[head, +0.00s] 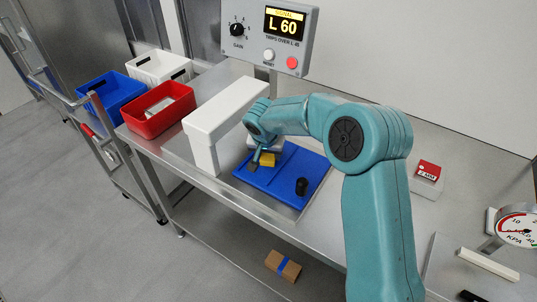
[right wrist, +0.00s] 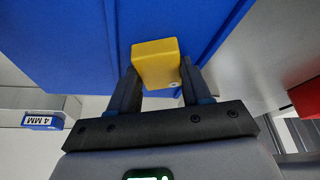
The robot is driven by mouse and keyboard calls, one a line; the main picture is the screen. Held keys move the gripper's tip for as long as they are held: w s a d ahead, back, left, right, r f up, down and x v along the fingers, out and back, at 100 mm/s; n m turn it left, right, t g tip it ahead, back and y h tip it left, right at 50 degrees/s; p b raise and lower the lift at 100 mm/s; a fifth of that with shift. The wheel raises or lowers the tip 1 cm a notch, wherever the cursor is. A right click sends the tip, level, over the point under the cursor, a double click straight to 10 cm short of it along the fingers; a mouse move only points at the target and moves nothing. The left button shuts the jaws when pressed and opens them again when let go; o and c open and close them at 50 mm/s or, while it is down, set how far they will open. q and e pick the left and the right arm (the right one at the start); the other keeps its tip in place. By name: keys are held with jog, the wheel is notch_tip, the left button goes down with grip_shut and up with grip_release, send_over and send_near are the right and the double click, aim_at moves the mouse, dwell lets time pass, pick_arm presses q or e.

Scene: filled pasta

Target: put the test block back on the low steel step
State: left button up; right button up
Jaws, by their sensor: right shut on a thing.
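A yellow block (head: 268,160), likely the test block, is between the jaws of my right gripper (head: 261,161), which is shut on it. In the right wrist view the yellow block (right wrist: 156,62) sits between both dark fingers. It is over the blue tray (head: 262,182), just right of the white arch; I cannot tell whether it touches the tray. A low grey step (head: 426,186) stands right of my arm with a red labelled block (head: 429,168) on it. The right wrist view shows a blue block marked 4 MM (right wrist: 41,122) on a grey ledge. My left gripper is out of view.
The white arch (head: 213,120) stands close left of my right gripper. A black knob (head: 302,187) is on the tray. Red (head: 158,110), blue (head: 112,95) and white (head: 158,67) bins are at left. A display unit (head: 280,35) reads L 60. A gauge (head: 517,227) is far right.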

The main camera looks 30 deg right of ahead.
aim_at(263, 155)
jog(key=shift+w+r, duration=0.15)
jog(key=shift+r, duration=0.25)
jog(key=shift+a+r+n, duration=0.5)
jog(key=shift+r+n, duration=0.5)
jog(key=shift+r, duration=8.55)
jog(key=s+d+r+m+p, duration=0.1)
jog(key=s+d+m+p, duration=0.1)
jog(key=s+d, duration=0.65)
jog(key=s+d+m+g+h+p, duration=0.15)
jog(key=s+d, duration=0.45)
jog(key=d, duration=0.6)
jog(key=s+d+r+m+y+p, duration=0.1)
jog(key=s+d+m+p, duration=0.15)
jog(key=s+d, duration=0.6)
jog(key=x, duration=0.5)
jog(key=s+a+x, duration=0.1)
jog(key=x, duration=0.3)
jog(key=a+f+x, duration=0.1)
jog(key=x, duration=0.4)
jog(key=shift+s+a+f, duration=0.1)
jog(key=shift+s+f, duration=0.05)
jog(key=shift+f, duration=0.2)
notch_tip(263, 155, down, 5)
jog(key=shift+f+p, duration=0.2)
jog(key=shift+p, duration=0.25)
jog(key=shift+r+m+h, duration=0.1)
jog(key=shift+m+h, duration=0.15)
jog(key=shift+m, duration=0.05)
